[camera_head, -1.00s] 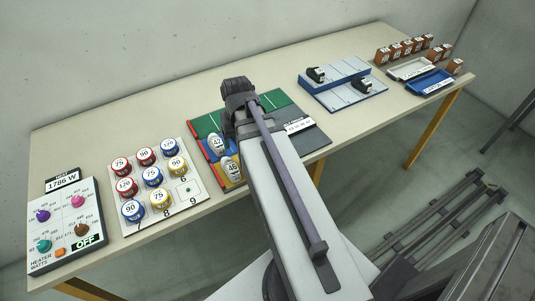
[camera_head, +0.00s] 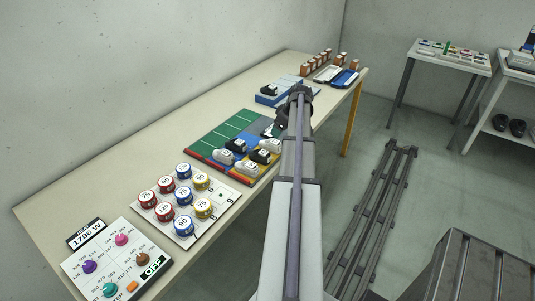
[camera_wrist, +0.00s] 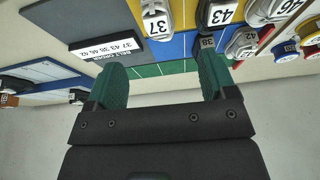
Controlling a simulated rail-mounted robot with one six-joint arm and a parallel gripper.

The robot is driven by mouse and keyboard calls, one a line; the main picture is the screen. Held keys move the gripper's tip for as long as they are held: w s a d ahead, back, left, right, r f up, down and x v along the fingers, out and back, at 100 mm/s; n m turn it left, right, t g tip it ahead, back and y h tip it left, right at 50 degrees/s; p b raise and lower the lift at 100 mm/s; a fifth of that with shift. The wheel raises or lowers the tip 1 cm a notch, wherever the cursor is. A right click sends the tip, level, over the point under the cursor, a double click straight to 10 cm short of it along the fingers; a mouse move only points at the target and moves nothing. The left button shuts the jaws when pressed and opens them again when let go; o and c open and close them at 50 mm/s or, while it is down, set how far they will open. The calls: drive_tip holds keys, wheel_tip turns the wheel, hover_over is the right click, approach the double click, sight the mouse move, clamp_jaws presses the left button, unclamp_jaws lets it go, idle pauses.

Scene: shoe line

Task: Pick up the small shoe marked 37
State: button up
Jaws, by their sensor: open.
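A blue-white rack (camera_head: 284,90) stands farther along the table. Round pots (camera_head: 183,195) stand on the near side.

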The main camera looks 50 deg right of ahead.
sight(275, 141)
drive_tip(key=b+x, duration=0.1)
drive_tip(key=x, duration=0.1)
drive_tip(key=b+x, duration=0.4)
drive_tip(key=shift+s+d+f, duration=0.1)
drive_tip(key=shift+s+d, duration=0.05)
drive_tip(key=shift+d, duration=0.25)
drive_tip(key=shift+f+b, duration=0.15)
drive_tip(key=shift+b, duration=0.2)
drive_tip(key=shift+a, duration=0.1)
drive_tip(key=b+x, duration=0.4)
drive_tip(key=x, duration=0.1)
drive_tip(key=shift+a+b, duration=0.15)
drive_tip(key=shift+b, duration=0.2)
drive_tip(key=c, duration=1)
